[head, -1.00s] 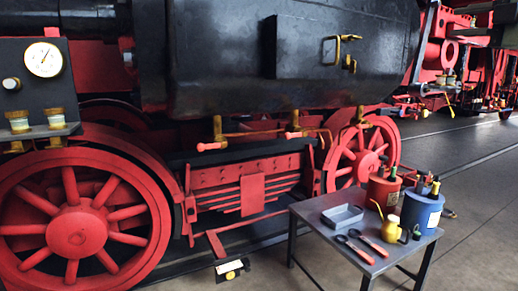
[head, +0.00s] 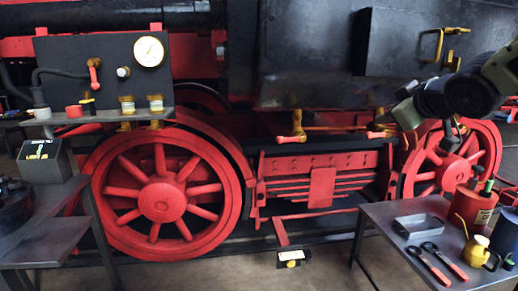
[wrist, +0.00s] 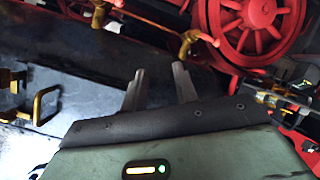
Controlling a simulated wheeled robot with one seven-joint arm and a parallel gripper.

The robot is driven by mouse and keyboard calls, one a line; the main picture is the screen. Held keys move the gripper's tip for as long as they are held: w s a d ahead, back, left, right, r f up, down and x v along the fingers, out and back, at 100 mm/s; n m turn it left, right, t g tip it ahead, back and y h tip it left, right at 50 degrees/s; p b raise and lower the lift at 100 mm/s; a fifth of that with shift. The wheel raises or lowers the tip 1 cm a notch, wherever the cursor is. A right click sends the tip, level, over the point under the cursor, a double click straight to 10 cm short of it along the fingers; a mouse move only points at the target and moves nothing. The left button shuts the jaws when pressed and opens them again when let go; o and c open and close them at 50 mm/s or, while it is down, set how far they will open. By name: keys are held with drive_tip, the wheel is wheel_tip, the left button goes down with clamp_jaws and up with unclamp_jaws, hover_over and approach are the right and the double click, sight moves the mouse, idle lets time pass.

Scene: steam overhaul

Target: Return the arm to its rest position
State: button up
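My arm (head: 455,95) reaches in from the right edge of the head view, in front of the locomotive and above the right-hand table. In the wrist view my gripper (wrist: 158,80) has its two grey fingers apart with nothing between them. The red wheel and the black locomotive side lie beyond the fingers. In the head view I cannot make out the fingertips clearly.
The right table (head: 383,218) bears a grey tray (head: 421,226), two red-handled tools (head: 436,266), a yellow oil can (head: 475,250) and a red canister (head: 470,207). A gauge panel (head: 105,65) and dark bench (head: 50,240) stand left.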

drive_tip(key=s+a+f+g+y+p, duration=0.1)
drive_tip(key=s+a+f+g, duration=0.6)
drive_tip(key=s+a+f, duration=0.8)
drive_tip(key=s+a+f+g, duration=0.2)
drive_tip(key=s+g, duration=0.1)
drive_tip(key=s, duration=0.5)
drive_tip(key=s+a+f+g, duration=0.2)
drive_tip(key=s+f+g, duration=0.1)
drive_tip(key=s, duration=0.6)
drive_tip(key=shift+a+h+p, duration=0.3)
drive_tip(key=shift+h+p, duration=0.1)
drive_tip(key=shift+r, duration=0.1)
